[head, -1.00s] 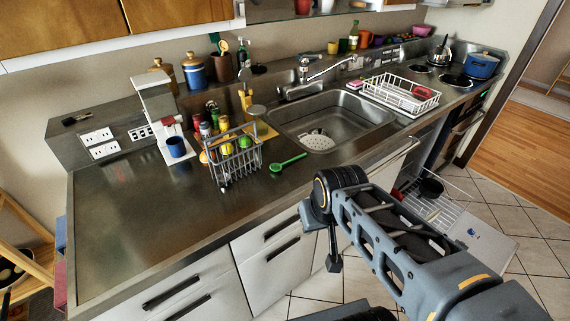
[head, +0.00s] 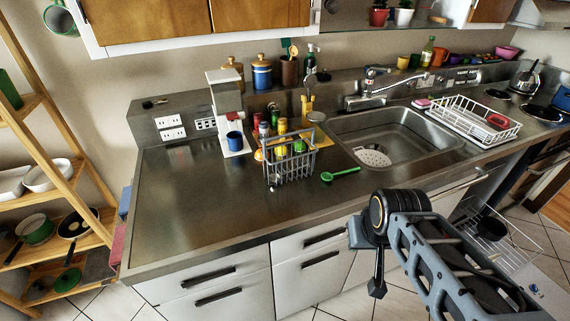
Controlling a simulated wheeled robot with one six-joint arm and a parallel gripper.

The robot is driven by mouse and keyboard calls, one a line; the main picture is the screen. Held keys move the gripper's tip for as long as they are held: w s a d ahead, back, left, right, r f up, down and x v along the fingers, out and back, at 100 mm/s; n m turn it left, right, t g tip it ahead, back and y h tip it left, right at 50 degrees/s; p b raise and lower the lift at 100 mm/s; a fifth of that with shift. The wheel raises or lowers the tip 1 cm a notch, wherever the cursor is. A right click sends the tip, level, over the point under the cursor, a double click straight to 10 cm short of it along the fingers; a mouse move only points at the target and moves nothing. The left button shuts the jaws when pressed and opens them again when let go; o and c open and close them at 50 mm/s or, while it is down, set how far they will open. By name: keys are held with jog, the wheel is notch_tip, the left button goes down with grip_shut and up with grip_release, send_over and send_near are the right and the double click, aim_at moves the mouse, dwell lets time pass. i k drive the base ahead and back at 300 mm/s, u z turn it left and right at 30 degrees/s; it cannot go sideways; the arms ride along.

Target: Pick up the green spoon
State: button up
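The green spoon (head: 340,173) lies flat on the metal counter, just right of a grey wire basket and in front of the sink. Its round head is toward the left and its handle points right. My gripper (head: 377,288) hangs at the end of my arm, in front of the counter edge, lower and to the right of the spoon and clear of it. It looks small and dark here, and its fingers cannot be made out well enough to tell whether they are open.
The wire basket (head: 291,172) holds yellow and green items beside the spoon. The sink (head: 405,132) is behind, with a white dish rack (head: 472,122) to its right. The counter's left part (head: 195,205) is clear. A wooden shelf (head: 62,165) stands at far left. An open dishwasher rack (head: 510,240) is at right.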

aim_at(326, 176)
jog(key=u, duration=0.5)
jog(key=k, duration=1.1)
jog(key=z, duration=0.4)
jog(key=i, duration=1.6)
jog(key=u, duration=0.75)
